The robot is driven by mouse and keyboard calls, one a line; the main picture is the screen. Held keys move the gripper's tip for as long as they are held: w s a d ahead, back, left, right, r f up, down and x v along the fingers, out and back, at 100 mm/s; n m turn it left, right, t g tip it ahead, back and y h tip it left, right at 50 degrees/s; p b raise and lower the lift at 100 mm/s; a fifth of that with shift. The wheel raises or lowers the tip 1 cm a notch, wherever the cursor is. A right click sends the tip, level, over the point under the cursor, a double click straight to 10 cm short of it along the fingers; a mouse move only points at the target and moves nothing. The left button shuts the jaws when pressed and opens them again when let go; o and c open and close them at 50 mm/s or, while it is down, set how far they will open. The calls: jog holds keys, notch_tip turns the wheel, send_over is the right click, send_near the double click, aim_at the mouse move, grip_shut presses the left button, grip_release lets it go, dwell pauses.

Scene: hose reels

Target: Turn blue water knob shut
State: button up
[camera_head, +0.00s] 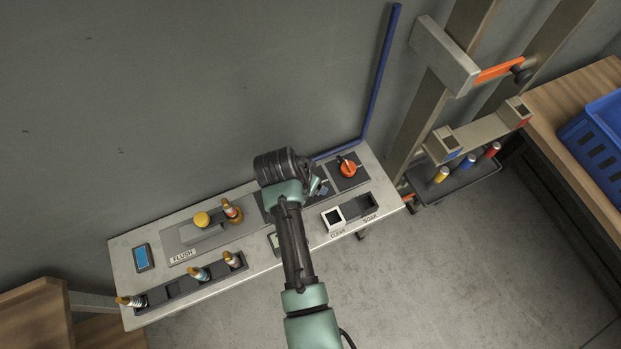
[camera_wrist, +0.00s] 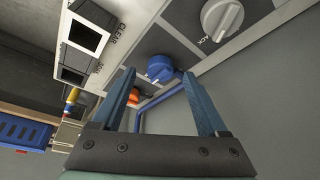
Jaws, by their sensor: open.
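The blue water knob (camera_wrist: 160,68) sits on the grey panel in the wrist view, with its ridged grip facing out. My gripper (camera_wrist: 157,74) is open, with one finger to the left of the knob and one to the right. The knob shows between the fingertips and nothing is held. I cannot tell whether the fingers touch it or how deep they reach. In the head view my wrist and forearm cover the middle of the panel (camera_head: 150,310), and the blue knob cannot be made out there.
An orange knob (camera_head: 347,169) is right of my wrist; it also shows in the wrist view (camera_wrist: 133,98). A grey knob (camera_wrist: 221,17) is nearby. A blue pipe (camera_head: 381,75) runs up the wall. Brass fittings (camera_head: 232,211) stand left. A bottle rack (camera_head: 460,185) is right.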

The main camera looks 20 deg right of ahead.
jog(key=shift+x, duration=1.05)
grip_shut()
